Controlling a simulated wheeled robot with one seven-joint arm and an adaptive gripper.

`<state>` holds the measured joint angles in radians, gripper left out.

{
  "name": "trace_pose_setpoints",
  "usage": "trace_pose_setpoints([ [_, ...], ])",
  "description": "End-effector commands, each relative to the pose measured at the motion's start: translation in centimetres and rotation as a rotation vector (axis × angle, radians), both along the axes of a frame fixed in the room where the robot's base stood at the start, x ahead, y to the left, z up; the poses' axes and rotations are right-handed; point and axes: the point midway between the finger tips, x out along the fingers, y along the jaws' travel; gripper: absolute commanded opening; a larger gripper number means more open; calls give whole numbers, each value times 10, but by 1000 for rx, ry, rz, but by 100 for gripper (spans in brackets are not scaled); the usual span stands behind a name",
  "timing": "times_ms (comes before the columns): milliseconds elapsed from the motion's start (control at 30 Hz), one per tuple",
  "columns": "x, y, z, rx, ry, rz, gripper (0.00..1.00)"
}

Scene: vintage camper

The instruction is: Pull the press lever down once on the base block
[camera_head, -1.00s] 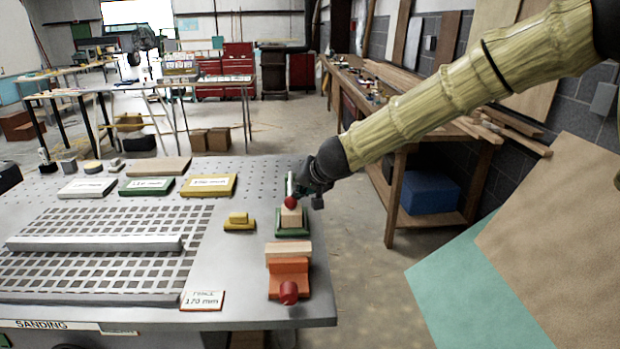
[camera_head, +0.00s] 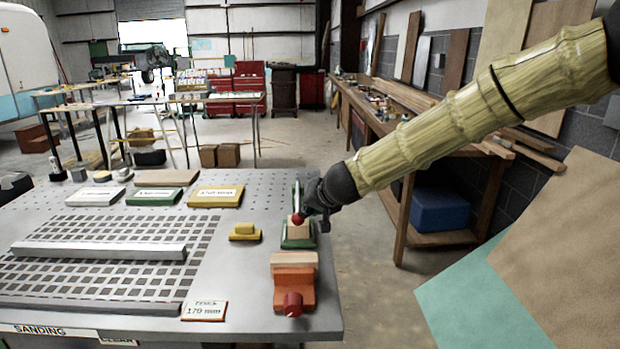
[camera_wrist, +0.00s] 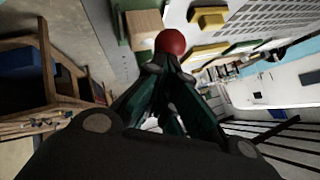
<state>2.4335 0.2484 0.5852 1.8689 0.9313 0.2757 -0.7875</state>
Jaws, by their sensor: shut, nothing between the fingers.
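The base block is a light wooden block (camera_head: 297,231) on a green base (camera_head: 299,243) near the right edge of the grey table. A red ball knob (camera_head: 298,219), seemingly the press lever's end, shows at the block's top. My gripper (camera_head: 306,209) is shut and empty, close behind and right of the knob. In the wrist view the red knob (camera_wrist: 170,42) lies just beyond my dark green fingertips (camera_wrist: 170,72). I cannot tell whether they touch it. The wooden block also shows there (camera_wrist: 145,28). My gripper hides part of the lever.
An orange block with a red knob (camera_head: 293,282) stands in front of the base block, near the table's right edge. A small yellow block (camera_head: 245,232) sits to the left. A perforated grate (camera_head: 105,262) fills the table's left. A wooden workbench (camera_head: 440,150) stands beyond, right.

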Motion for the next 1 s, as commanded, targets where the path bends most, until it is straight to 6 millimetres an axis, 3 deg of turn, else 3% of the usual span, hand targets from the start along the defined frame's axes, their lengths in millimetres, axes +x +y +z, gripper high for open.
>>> trace_pose_setpoints([
  [167,-1,-2,4,-1,3,1,0],
  [567,-1,-18,42,0,0,3,0],
  [1000,-40,-37,68,0,-2,4,0],
])
